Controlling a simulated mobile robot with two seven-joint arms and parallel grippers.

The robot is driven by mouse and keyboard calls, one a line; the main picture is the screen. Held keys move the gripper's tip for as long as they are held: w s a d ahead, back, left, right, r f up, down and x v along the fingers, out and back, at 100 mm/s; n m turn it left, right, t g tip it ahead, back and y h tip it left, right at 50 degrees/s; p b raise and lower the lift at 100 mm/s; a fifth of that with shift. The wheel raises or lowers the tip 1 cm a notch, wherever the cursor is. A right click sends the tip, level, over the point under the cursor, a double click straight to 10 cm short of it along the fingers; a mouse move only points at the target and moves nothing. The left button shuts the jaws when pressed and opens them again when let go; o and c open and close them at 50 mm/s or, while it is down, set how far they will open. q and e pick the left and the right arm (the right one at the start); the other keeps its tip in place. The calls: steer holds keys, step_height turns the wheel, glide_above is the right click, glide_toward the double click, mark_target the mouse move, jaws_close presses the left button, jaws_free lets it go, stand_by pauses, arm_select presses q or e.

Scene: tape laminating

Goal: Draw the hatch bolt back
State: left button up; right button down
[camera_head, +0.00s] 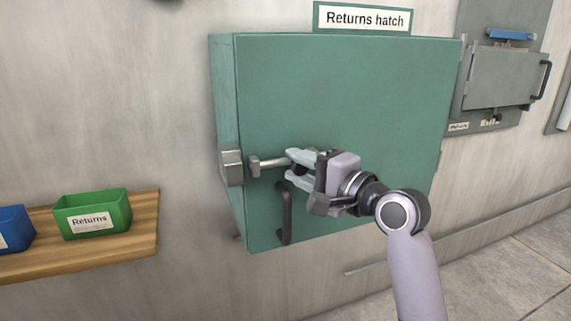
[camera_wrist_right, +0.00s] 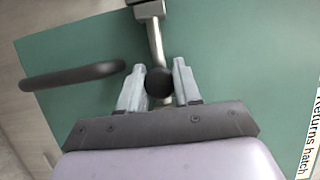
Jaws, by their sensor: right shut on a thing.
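The green hatch door (camera_head: 340,100) is closed on the wall under the "Returns hatch" sign. Its metal bolt (camera_head: 271,163) lies horizontally near the door's left edge and passes through a small guide. A grey keeper block (camera_head: 231,168) sits on the frame to the left. I cannot tell whether the bolt's end is inside the keeper. My right gripper (camera_head: 291,167) comes from the right and is shut on the bolt's dark round knob (camera_wrist_right: 160,82), which shows between the two fingers in the wrist view. The bolt rod (camera_wrist_right: 157,45) runs up from it to the guide. My left gripper is out of view.
A black door handle (camera_head: 286,212) stands just below the bolt and close to my fingers. A wooden shelf (camera_head: 148,222) at the left holds a green "Returns" bin (camera_head: 92,214) and a blue bin (camera_head: 14,229). A grey wall hatch (camera_head: 500,78) is at the right.

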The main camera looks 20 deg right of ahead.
steer(key=shift+d, duration=0.2)
steer(key=c, duration=0.8)
jaws_free()
steer(key=shift+d, duration=0.15)
steer(key=shift+s, duration=0.2)
steer(key=v, duration=0.6)
steer(key=shift+s+d, duration=0.15)
steer(key=shift+s, duration=0.15)
